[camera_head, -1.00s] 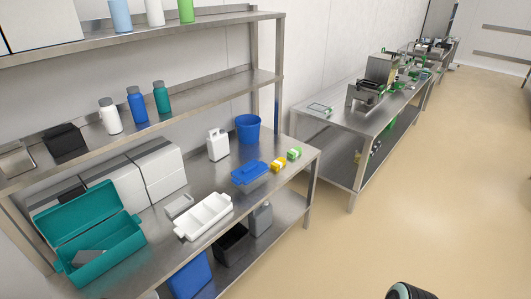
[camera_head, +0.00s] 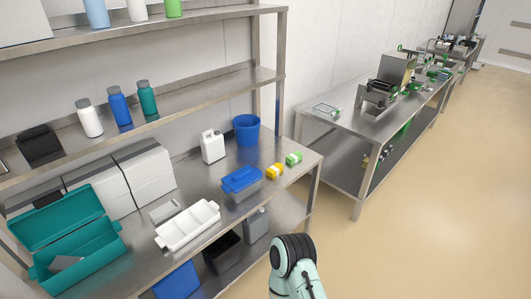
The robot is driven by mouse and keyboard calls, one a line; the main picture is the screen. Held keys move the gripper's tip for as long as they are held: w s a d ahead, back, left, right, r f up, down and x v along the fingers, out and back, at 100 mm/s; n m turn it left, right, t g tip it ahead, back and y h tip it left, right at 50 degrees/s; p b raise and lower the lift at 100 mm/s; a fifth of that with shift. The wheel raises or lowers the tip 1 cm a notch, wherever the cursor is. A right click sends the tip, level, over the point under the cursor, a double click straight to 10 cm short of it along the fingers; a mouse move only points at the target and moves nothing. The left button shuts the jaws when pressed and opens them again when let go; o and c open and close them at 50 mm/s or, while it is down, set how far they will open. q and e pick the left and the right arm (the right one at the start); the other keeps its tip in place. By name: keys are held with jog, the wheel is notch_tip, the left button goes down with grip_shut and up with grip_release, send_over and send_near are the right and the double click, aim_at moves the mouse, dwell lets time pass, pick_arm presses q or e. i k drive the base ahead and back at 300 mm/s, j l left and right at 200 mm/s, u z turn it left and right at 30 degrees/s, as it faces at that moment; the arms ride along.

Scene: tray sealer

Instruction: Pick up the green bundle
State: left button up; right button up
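The green bundle (camera_head: 293,158) is a small block with a pale band. It lies on the steel bench top near its right end, just right of a similar yellow bundle (camera_head: 275,171). One of my arm links, pale green with a black joint, shows at the bottom centre, in front of the bench. It is well short of the green bundle. Neither gripper shows in the view.
A blue-lidded container (camera_head: 241,180), blue bucket (camera_head: 246,129), white jug (camera_head: 212,146), white divided tray (camera_head: 187,226) and open teal toolbox (camera_head: 78,262) stand on the bench. Shelves with bottles (camera_head: 118,106) rise behind. Open floor (camera_head: 430,220) lies to the right.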

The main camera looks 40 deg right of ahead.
aim_at(292, 158)
jog(key=l+u, duration=0.35)
jog(key=l, duration=0.15)
jog(key=l+u, duration=0.3)
jog(key=l, duration=0.2)
jog(key=l+u, duration=0.2)
jog(key=l, duration=0.3)
jog(key=k+l+u, duration=0.2)
jog(key=l, duration=0.3)
jog(key=k+l, duration=0.1)
jog(key=l, duration=0.3)
jog(key=k+l, duration=0.1)
jog(key=l, duration=0.35)
jog(key=k+l+u, duration=0.1)
jog(key=l, duration=0.3)
jog(key=k+l, duration=0.1)
jog(key=l, duration=0.35)
jog(key=k+l, duration=0.15)
jog(key=l, duration=0.25)
jog(key=i+u, duration=0.05)
